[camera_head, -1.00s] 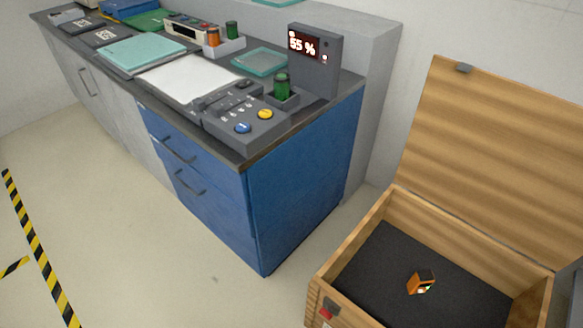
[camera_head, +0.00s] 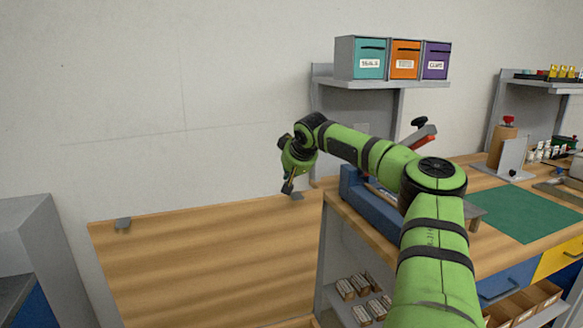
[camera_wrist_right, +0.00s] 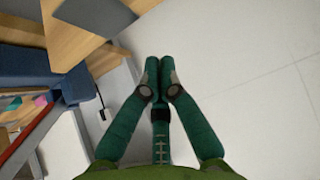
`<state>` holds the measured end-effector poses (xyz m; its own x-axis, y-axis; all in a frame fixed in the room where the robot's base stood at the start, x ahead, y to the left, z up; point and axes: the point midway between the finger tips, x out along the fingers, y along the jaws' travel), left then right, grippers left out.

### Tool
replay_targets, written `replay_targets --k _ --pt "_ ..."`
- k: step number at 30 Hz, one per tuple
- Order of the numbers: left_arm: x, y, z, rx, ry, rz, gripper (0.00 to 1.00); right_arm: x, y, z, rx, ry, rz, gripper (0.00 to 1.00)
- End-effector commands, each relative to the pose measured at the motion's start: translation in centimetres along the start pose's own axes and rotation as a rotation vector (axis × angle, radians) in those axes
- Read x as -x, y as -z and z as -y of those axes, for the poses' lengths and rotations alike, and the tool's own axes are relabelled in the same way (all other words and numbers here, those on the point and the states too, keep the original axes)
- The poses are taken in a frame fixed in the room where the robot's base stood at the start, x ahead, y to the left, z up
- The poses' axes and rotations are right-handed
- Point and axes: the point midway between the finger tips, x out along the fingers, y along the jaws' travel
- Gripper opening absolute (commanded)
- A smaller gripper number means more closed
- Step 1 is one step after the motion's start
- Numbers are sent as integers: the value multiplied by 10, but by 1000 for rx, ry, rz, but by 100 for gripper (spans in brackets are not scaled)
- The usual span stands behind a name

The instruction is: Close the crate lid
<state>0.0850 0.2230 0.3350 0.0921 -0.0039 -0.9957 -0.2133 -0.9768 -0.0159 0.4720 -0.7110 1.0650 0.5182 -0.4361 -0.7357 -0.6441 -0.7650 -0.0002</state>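The crate's wooden lid (camera_head: 200,265) stands raised against the wall in the head view, with a grey metal fitting (camera_head: 123,224) at its upper left edge. The crate's box is out of view now. My right gripper (camera_head: 288,187) hangs at the lid's upper right corner, close to a second grey fitting (camera_head: 297,196); I cannot tell whether it touches the lid. In the right wrist view its green fingers (camera_wrist_right: 159,62) are drawn together at the tips, with nothing visible between them. My left gripper is not in view.
A wooden workbench (camera_head: 345,218) stands right of the lid, with a blue device (camera_head: 372,207) at its near end and a green mat (camera_head: 515,212). A shelf above holds teal, orange and purple bins (camera_head: 405,60). A grey cabinet (camera_head: 30,240) is at left.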

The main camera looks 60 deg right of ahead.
Motion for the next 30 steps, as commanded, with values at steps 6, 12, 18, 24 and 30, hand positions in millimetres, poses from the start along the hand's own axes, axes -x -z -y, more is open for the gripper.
replay_targets --k 6,12,18,24,30 --pt "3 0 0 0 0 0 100 -18 -1 0 1 -3 3 0" --pt "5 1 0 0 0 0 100 -29 0 0 1 -2 1 0" --pt "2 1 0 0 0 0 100 -31 -3 0 -3 3 -1 0" --pt "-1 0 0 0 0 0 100 -26 -9 -1 -3 4 -1 0" --pt "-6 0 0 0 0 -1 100 -20 -17 2 -1 5 -5 0"
